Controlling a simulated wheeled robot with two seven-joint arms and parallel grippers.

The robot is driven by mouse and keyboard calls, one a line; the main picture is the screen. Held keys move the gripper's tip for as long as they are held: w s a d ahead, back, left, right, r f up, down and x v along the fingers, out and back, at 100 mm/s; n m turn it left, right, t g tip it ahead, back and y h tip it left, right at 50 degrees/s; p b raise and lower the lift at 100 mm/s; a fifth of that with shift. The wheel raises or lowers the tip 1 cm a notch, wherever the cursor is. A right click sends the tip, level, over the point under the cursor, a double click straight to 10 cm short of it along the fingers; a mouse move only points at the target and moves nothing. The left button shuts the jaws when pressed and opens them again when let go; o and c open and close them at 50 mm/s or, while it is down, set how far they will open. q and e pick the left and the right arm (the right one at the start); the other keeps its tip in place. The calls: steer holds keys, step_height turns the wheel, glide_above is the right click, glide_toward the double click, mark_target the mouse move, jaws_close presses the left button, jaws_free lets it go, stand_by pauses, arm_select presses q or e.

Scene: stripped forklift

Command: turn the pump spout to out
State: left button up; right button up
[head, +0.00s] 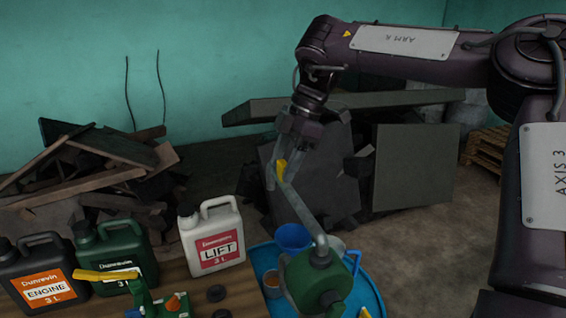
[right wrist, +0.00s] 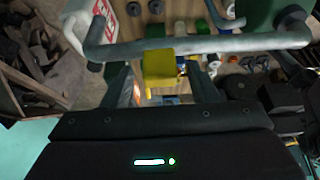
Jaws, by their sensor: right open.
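The green pump (head: 318,282) stands at the bottom centre of the head view. Its grey tube spout (head: 303,212) rises from the top and slants up and left. A yellow tab (head: 281,170) sits near the spout's far end. My right gripper (head: 284,174) is open at that end. In the right wrist view the spout (right wrist: 235,43) crosses the top, and the yellow tab (right wrist: 172,68) lies between the two spread fingers of my right gripper (right wrist: 165,78). I cannot tell whether a finger touches it. No "out" mark is readable. My left gripper is not in view.
A blue tray (head: 371,291) and blue funnel (head: 293,237) are around the pump. White LIFT (head: 213,238), green (head: 112,255) and black ENGINE (head: 42,270) jugs stand left on the wooden bench. A yellow-handled green device (head: 150,298) is in front. Scrap boards lie behind.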

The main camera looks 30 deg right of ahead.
steer(key=shift+a+f, duration=0.15)
steer(key=shift+f, duration=0.3)
jaws_close()
